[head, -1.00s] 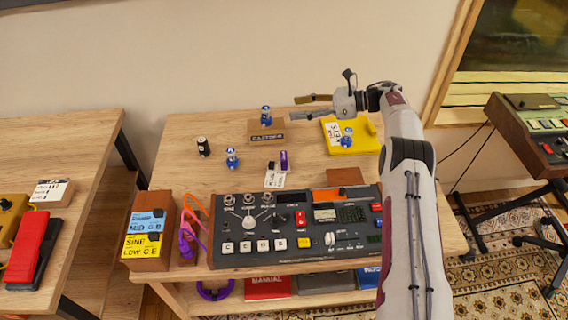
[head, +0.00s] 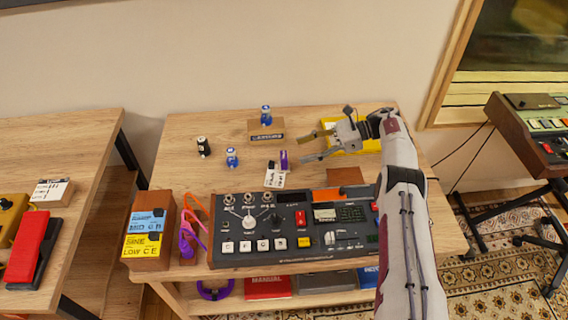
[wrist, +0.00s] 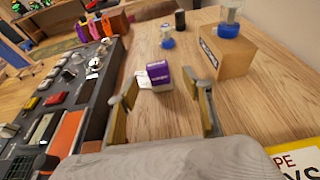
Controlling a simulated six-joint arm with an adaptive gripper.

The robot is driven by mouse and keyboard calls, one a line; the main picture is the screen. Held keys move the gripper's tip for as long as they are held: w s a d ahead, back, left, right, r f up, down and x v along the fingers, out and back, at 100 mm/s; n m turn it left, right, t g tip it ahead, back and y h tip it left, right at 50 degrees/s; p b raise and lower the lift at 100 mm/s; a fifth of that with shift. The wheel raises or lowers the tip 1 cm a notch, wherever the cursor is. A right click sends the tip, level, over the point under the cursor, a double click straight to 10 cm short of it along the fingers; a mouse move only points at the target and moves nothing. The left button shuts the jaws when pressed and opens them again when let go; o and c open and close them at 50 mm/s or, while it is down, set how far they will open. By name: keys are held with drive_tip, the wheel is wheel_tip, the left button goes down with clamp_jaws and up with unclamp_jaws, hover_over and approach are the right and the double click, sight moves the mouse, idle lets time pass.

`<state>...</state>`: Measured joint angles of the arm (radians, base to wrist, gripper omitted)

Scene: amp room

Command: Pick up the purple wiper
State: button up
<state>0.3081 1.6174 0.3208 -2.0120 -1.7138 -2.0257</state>
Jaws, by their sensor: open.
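The purple wiper (head: 284,160) stands on the wooden table behind the dark control box, next to a small white card (head: 275,179). In the wrist view it is a small purple and white block (wrist: 158,75) with writing on its label. My gripper (head: 299,148) is open and empty, just to the right of the wiper in the head view. In the wrist view the wiper shows ahead, in the gap between the two fingers (wrist: 167,92). I cannot see the fingers touching it.
The dark control box (head: 262,257) fills the table's front. A cardboard box (head: 254,131) bearing a blue-based piece (head: 266,115) stands behind the wiper. Another blue-based piece (head: 232,158) and a black cylinder (head: 203,147) stand to the left. A yellow pad (head: 370,147) lies to the right.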

sight(284, 154)
drive_tip(key=shift+a, duration=0.1)
drive_tip(key=shift+x, duration=1.15)
drive_tip(key=shift+a, duration=0.1)
drive_tip(key=shift+s+x, duration=0.15)
drive_tip(key=shift+x, duration=1.1)
drive_tip(key=shift+s+x, duration=0.1)
drive_tip(key=shift+x, duration=1.2)
drive_tip(key=c, duration=1.4)
drive_tip(key=shift+o, duration=0.2)
drive_tip(key=shift+r, duration=0.15)
drive_tip(key=shift+r, duration=4.9)
